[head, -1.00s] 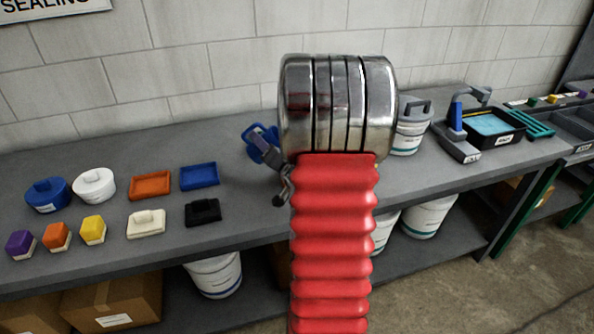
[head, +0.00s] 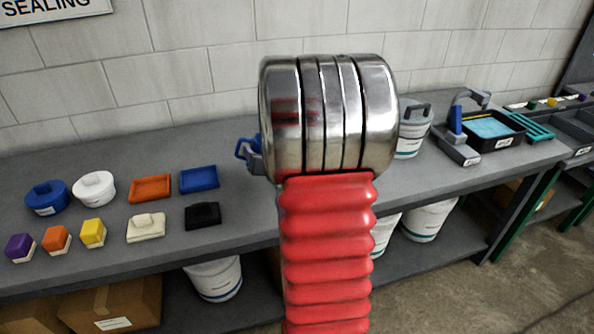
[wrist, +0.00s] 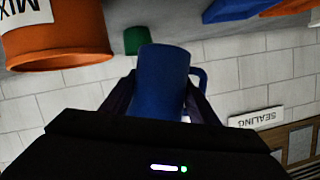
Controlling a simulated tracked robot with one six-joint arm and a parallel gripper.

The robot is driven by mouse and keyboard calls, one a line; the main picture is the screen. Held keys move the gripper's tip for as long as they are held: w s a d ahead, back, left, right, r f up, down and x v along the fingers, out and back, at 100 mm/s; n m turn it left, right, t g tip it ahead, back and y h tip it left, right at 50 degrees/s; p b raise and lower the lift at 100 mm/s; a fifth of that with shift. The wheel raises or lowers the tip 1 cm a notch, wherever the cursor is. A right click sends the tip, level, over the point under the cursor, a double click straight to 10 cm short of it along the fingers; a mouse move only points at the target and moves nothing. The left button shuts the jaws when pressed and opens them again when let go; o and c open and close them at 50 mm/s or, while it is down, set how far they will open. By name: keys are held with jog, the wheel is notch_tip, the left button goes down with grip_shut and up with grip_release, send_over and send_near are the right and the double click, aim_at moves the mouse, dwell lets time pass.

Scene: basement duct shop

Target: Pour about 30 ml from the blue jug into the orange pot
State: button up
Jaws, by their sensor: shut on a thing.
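My gripper (wrist: 160,97) is shut on the blue jug (wrist: 163,72), with a dark finger on either side of it. The jug's handle sticks out to the right in the wrist view, which is upside down. In the head view only a bit of the blue jug (head: 242,147) shows, left of my arm's metal wrist; the wrist hides the rest. The orange pot (wrist: 60,50), with a white label reading MIX, is to the left of the jug in the wrist view, apart from it. The pot is hidden in the head view. The jug's contents and any flow are not visible.
A green object (wrist: 137,40) lies behind the jug. On the grey bench (head: 100,165) are an orange tray (head: 151,188), a blue tray (head: 199,178), lidded pots and small blocks. A white bucket (head: 410,140) and black basin (head: 506,140) stand right.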

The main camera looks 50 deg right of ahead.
jog(key=shift+w+a+f+n+g+b, duration=0.15)
jog(key=shift+w+f+n+g+b, duration=0.15)
jog(key=shift+n, duration=0.3)
jog(key=shift+f+n+g+h+b, duration=0.4)
jog(key=shift+f+n+g+b, duration=0.15)
jog(key=shift+f, duration=0.4)
jog(key=shift+f, duration=0.1)
